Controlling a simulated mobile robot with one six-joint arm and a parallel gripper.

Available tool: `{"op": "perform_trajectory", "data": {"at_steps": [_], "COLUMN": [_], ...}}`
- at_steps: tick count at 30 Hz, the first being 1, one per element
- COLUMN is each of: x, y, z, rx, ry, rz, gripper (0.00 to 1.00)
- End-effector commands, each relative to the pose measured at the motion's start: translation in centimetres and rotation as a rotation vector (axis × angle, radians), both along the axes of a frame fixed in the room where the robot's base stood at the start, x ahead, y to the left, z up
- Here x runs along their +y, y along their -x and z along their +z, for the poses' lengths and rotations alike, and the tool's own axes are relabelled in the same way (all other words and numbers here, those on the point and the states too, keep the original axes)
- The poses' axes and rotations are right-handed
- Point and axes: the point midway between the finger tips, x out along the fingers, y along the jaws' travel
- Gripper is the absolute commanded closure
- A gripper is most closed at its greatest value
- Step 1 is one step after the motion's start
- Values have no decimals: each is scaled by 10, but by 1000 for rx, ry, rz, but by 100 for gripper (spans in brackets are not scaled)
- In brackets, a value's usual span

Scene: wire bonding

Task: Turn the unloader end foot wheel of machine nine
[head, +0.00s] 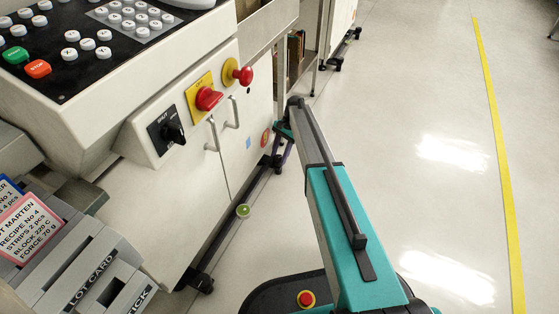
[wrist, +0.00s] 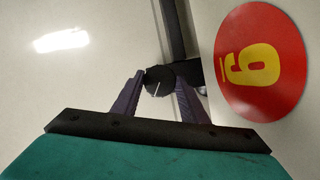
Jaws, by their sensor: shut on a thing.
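The foot wheel (wrist: 159,80) is a black round knob with a white line on its face, low beside the machine. In the wrist view the purple fingers of my gripper (wrist: 160,92) stand on either side of it, shut on it. In the head view my gripper (head: 284,155) is down at the far lower corner of the machine, and my arm hides part of it. A red disc with a yellow 9 (wrist: 262,62) is on the machine side right of the wheel; it also shows in the head view (head: 265,137).
The machine cabinet (head: 150,210) stands on the left, with a red button (head: 243,76), red and black rotary switches and door handles. A small green round level (head: 243,211) is by its lower rail. Another foot (head: 203,284) is nearer. The floor right, with a yellow line (head: 490,100), is clear.

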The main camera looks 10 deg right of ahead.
Motion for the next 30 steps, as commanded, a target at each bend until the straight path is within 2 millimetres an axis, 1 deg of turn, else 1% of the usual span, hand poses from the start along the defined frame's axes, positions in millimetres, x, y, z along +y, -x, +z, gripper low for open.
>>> {"op": "perform_trajectory", "data": {"at_steps": [1, 15, 30], "x": [0, 0, 0], "y": [-2, -1, 0], "z": [-5, -2, 0], "rx": [-4, -5, -1], "ry": [1, 2, 3], "rz": [19, 156, 174], "gripper": [83, 83, 83]}}
